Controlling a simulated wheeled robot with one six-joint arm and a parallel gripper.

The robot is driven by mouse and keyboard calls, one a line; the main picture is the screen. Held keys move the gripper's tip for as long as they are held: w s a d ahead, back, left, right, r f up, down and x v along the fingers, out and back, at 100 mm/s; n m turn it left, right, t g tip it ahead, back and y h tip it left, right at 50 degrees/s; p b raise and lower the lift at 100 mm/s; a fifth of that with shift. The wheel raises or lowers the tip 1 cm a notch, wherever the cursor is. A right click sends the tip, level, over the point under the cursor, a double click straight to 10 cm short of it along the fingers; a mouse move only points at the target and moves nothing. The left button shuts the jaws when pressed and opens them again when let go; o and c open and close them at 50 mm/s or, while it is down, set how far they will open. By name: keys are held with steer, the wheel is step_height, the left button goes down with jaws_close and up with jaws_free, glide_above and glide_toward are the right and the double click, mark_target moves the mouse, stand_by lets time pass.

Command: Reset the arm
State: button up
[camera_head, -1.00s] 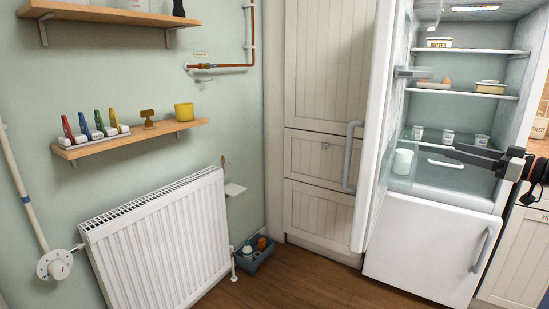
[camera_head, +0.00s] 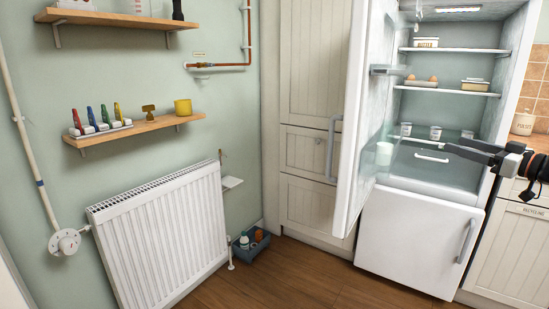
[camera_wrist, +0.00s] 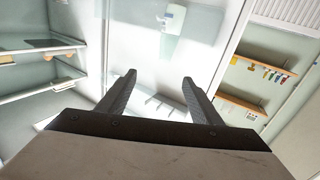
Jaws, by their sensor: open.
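My gripper (camera_head: 466,148) reaches in from the right edge of the head view, in front of the open fridge (camera_head: 418,235). In the wrist view my gripper (camera_wrist: 160,88) shows two dark fingers spread well apart with nothing between them. The fridge door (camera_head: 352,120) stands open on the left of the fridge, with its upright grey handle (camera_head: 332,148) on the outside. A white cup-like item (camera_head: 384,153) is on the door's inner side, apart from my gripper.
The fridge shelves hold a butter dish (camera_head: 426,42), eggs (camera_head: 421,79) and small pots. A blue crate (camera_head: 250,246) stands on the floor. Wooden floor (camera_head: 300,280) is clear in front.

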steer(key=w+a+r+m+t+h, duration=0.2)
steer(key=a+r+m+t+h, duration=0.15)
steer(key=h, duration=0.45)
steer(key=s+a+f+m+g, duration=0.1)
steer(key=s+a+f+g, duration=0.3)
steer(key=s+a+f, duration=0.3)
steer(key=s+a+f+m+g, duration=0.1)
steer(key=s+a+f+g, duration=0.4)
steer(key=s+f, duration=0.7)
steer(key=s+a+f+m+g+h, duration=0.1)
steer(key=s+a+f+g, duration=0.4)
steer(key=s+a+f, duration=0.4)
steer(key=s+f, duration=0.1)
steer(key=s, duration=0.5)
steer(key=shift+r+g, duration=0.1)
steer(key=shift+g, duration=0.15)
